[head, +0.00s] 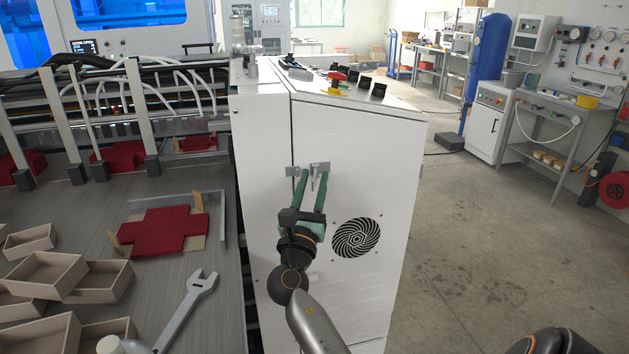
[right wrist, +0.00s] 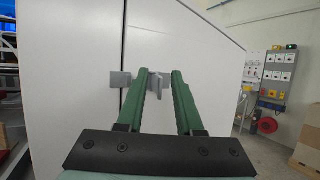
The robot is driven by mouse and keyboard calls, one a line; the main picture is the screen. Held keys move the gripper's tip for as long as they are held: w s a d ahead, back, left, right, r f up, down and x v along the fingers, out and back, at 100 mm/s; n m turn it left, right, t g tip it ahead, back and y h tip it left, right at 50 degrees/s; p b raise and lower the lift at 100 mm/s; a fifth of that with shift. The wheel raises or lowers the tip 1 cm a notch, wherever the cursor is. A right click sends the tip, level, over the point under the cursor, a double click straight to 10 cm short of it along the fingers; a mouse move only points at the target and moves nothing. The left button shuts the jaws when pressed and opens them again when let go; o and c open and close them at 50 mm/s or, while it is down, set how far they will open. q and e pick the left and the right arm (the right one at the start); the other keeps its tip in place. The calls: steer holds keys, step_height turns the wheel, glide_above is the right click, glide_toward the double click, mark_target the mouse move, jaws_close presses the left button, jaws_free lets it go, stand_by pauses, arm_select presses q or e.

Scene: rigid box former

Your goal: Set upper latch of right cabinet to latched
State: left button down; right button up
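The right cabinet (head: 345,130) is a white box with a sloped top. Its upper latch (head: 319,167) is small grey metal hardware beside the vertical door seam. In the right wrist view, the latch's right part (right wrist: 157,81) shows between my fingertips. A separate grey plate (right wrist: 120,79) sits left of the seam. My right gripper (head: 310,172) is open, its two green fingers pointing at the cabinet, one on each side of the latch part. It also shows in the right wrist view (right wrist: 162,75). I cannot tell whether the fingers touch it. My left gripper is not in view.
A round black vent (head: 356,238) is on the cabinet door below and right of the latch. A red emergency button (head: 338,77) is on the cabinet top. Left, a grey table holds a red cross-shaped sheet (head: 162,231), trays and a wrench (head: 187,311).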

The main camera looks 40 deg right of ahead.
jaws_close()
stand_by(0.6)
